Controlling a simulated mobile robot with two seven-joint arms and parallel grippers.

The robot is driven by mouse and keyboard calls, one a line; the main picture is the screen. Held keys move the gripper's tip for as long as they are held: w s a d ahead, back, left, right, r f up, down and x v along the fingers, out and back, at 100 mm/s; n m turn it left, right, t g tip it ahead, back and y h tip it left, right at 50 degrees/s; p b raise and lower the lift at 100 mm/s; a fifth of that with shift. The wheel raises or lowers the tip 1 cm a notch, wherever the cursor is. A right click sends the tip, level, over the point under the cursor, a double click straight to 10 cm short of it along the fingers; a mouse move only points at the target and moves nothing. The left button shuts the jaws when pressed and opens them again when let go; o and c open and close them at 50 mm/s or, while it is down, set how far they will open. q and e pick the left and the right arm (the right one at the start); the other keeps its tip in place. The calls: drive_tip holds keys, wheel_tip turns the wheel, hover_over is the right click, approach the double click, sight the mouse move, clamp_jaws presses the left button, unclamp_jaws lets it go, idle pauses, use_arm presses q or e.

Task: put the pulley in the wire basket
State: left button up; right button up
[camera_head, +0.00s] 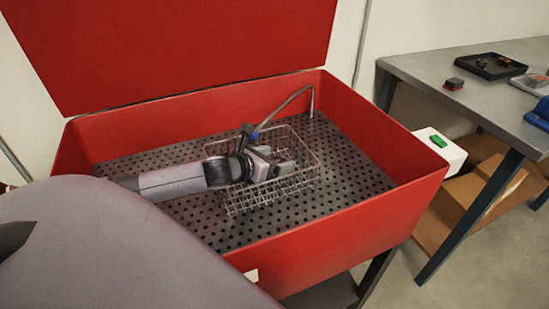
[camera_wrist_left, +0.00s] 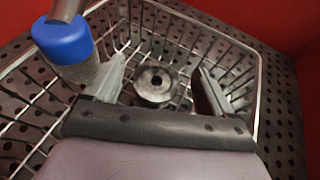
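The wire basket (camera_head: 318,168) stands on the perforated floor of the red wash tub; its mesh also fills much of the left wrist view (camera_wrist_left: 235,55). The pulley (camera_wrist_left: 155,86), a round grey metal piece with a dark centre hole, is inside the basket over its wire bottom. My left gripper (camera_head: 280,168) reaches down into the basket. In the left wrist view its two fingers (camera_wrist_left: 160,88) are spread, one on each side of the pulley, with gaps. The pulley cannot be made out in the head view. My right gripper is not in view.
The red tub (camera_head: 310,235) has raised walls and an upright lid (camera_head: 180,45) behind. A bent metal spout (camera_head: 292,99) with a blue tip (camera_wrist_left: 62,40) hangs close beside my left gripper. A grey workbench (camera_head: 440,75) with trays stands at the right.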

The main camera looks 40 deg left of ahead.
use_arm(q)
drive_tip(key=shift+r+p, duration=0.3)
drive_tip(key=shift+r, duration=0.25)
drive_tip(key=shift+s+r, duration=0.2)
drive_tip(key=shift+r, duration=0.05)
drive_tip(key=d+p+v, duration=0.1)
drive_tip(key=p+v, duration=0.7)
drive_tip(key=v, duration=0.3)
drive_tip(key=shift+s+a, duration=0.25)
drive_tip(key=shift+a, duration=0.25)
drive_tip(key=shift+s, duration=0.1)
